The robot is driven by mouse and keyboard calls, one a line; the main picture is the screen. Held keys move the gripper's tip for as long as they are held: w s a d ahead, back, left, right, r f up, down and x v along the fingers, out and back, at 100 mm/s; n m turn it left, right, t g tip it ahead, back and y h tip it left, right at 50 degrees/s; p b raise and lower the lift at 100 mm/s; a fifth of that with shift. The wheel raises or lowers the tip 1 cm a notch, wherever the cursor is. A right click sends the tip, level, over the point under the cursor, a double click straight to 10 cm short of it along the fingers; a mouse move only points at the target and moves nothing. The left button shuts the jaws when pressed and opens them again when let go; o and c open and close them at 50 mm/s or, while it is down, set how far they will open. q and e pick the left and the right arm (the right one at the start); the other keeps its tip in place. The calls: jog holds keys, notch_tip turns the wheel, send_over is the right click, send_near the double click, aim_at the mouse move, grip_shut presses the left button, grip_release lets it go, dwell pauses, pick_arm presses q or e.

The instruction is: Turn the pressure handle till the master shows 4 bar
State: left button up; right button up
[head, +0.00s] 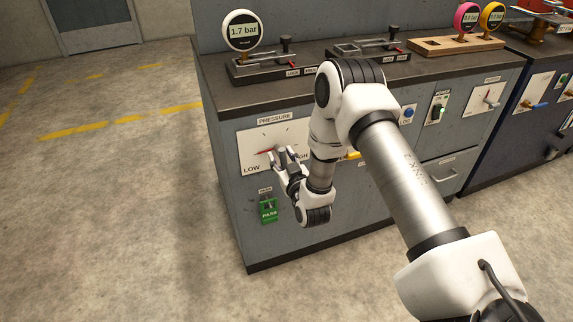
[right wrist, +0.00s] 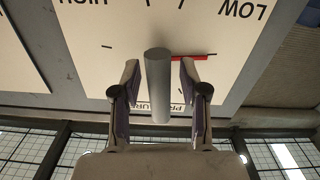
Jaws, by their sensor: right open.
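The master gauge (head: 242,31) is a round white dial with a dark display reading 1.7 bar, standing on the bench's left end. The white PRESSURE plate (head: 254,139) is on the cabinet front, marked LOW and HIGH. Its red pointer (head: 264,152) points toward the LOW side. The right wrist view shows the plate upside down, with the grey round handle (right wrist: 158,85) standing out from it and the red pointer (right wrist: 190,57) beside it. My right gripper (head: 283,156) is open, its fingers (right wrist: 159,78) on either side of the handle with gaps showing. My left gripper is out of view.
A second fixture (head: 368,48) and a wooden stand (head: 455,46) with pink and yellow gauges are on the bench top. Other knobs and switches are to the right. Open floor lies left of the cabinet.

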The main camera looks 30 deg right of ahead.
aim_at(280, 154)
jog(key=v, duration=1.1)
jog(key=shift+s, duration=0.2)
jog(key=shift+a, duration=0.15)
jog(key=w+y, duration=0.1)
jog(key=w, duration=0.2)
jog(key=w+d+r+n+y+p, duration=0.1)
jog(key=w, duration=0.2)
jog(key=w+d+r+n+y, duration=0.1)
jog(key=w, duration=0.3)
jog(key=shift+w+d, duration=0.1)
jog(key=shift+d, duration=0.05)
grip_shut()
